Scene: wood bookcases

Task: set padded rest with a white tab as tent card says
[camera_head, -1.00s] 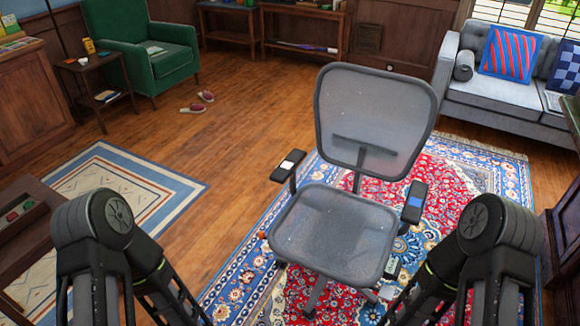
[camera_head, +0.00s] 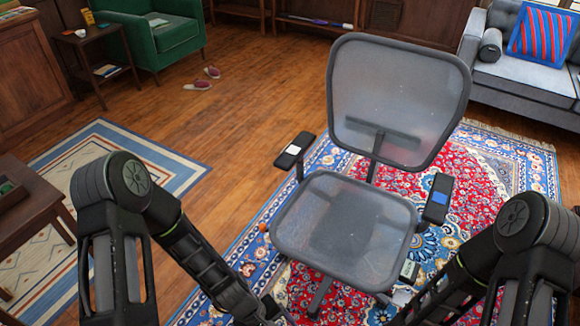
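A grey mesh office chair (camera_head: 345,225) stands on the rug in front of me. Its padded rest with a white tab (camera_head: 290,156) is on the picture's left side of the seat. The other padded rest (camera_head: 438,196) has a blue tab and is on the right side. A small pale item (camera_head: 402,297) and a dark-and-light item (camera_head: 409,271) lie low by the seat's right side; I cannot tell whether either is the tent card, and no wording is readable. Both my arms reach down out of the bottom of the picture, and neither gripper's fingers show.
A red and blue patterned rug (camera_head: 470,180) lies under the chair. A small orange ball-like thing (camera_head: 263,227) is left of the seat. A dark wooden table (camera_head: 40,205) is at the left, a grey sofa (camera_head: 525,85) at the back right.

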